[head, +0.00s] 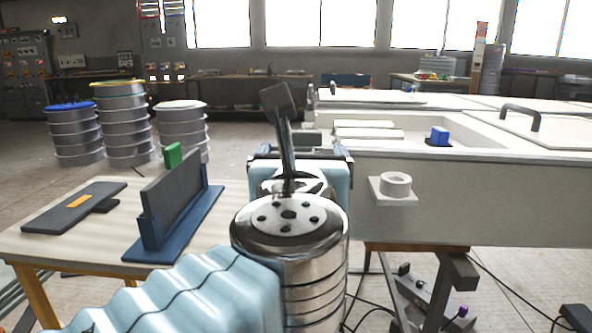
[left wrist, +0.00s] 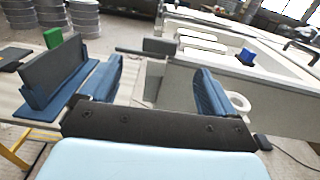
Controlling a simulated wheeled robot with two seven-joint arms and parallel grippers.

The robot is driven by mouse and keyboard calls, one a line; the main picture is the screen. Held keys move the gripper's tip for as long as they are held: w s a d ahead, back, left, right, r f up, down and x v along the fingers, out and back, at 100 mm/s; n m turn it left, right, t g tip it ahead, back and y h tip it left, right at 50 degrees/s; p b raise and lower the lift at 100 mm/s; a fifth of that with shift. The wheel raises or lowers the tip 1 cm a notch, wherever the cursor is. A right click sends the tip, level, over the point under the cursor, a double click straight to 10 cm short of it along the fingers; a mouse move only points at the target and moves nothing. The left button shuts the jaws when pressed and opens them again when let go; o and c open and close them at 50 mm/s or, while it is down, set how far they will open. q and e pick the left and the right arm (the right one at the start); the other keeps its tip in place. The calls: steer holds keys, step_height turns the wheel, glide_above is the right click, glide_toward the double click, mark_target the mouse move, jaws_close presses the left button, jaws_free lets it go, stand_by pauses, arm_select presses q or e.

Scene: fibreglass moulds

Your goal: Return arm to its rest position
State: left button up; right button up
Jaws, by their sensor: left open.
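My left arm, in a pale blue sleeve with a shiny metal joint, reaches forward through the middle of the head view. Its gripper (head: 299,153) is beyond the joint, partly hidden by it, in front of the white mould (head: 460,200). In the left wrist view the two blue fingers of this gripper (left wrist: 157,78) stand wide apart with nothing between them. A grey block (left wrist: 160,46) on a bar shows beyond the fingers, near the mould's end. My right gripper is not in view.
Left of my arm, a wooden table (head: 40,243) bears a blue stand (head: 180,235) with an upright grey panel (head: 172,205), a green block (head: 173,155) and a dark plate (head: 75,207). A white ring (head: 396,184) juts from the mould's side.

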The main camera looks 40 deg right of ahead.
arm_select(q)
steer(key=shift+v, duration=1.1)
